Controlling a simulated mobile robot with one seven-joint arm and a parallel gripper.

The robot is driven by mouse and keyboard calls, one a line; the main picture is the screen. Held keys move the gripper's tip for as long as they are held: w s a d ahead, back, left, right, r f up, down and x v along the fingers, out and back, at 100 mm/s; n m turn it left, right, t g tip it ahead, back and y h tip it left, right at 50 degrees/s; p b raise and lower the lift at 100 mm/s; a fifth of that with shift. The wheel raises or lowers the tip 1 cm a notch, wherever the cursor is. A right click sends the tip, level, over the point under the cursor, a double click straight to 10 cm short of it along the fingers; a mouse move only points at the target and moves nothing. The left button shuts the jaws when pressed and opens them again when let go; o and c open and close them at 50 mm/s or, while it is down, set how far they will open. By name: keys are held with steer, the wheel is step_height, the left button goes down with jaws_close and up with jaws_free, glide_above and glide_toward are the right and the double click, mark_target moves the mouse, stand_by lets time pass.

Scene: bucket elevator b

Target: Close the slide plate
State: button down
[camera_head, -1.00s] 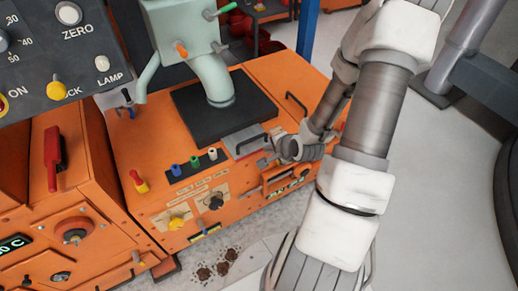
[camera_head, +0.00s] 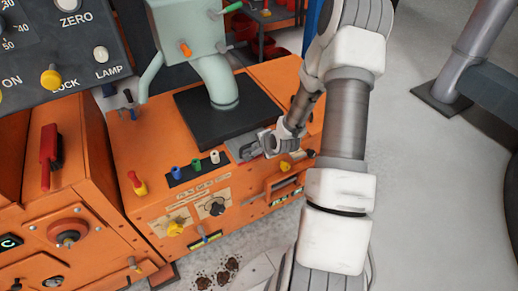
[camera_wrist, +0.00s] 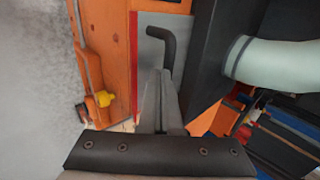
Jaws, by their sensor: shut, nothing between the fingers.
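The slide plate is a flat grey plate (camera_head: 234,149) on top of the orange machine, beside the black square base of the pale green pipe. In the wrist view the plate (camera_wrist: 150,52) has a red strip along its left edge and a black bent handle (camera_wrist: 168,42). My gripper (camera_head: 258,143) is over the plate in the head view and hides most of the handle there. In the wrist view my gripper (camera_wrist: 157,74) is shut and empty, its tips close to the handle's near end. I cannot tell whether they touch.
The pale green pipe (camera_head: 222,85) rises just left of my gripper. A yellow knob (camera_head: 285,166) sits on the machine near my wrist. Coloured knobs (camera_head: 196,165) stand to the left of the plate. Open grey floor (camera_head: 430,170) lies to the right.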

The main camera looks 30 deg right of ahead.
steer(key=shift+w+a, duration=0.1)
steer(key=shift+w, duration=2.8)
steer(key=shift+s, duration=0.1)
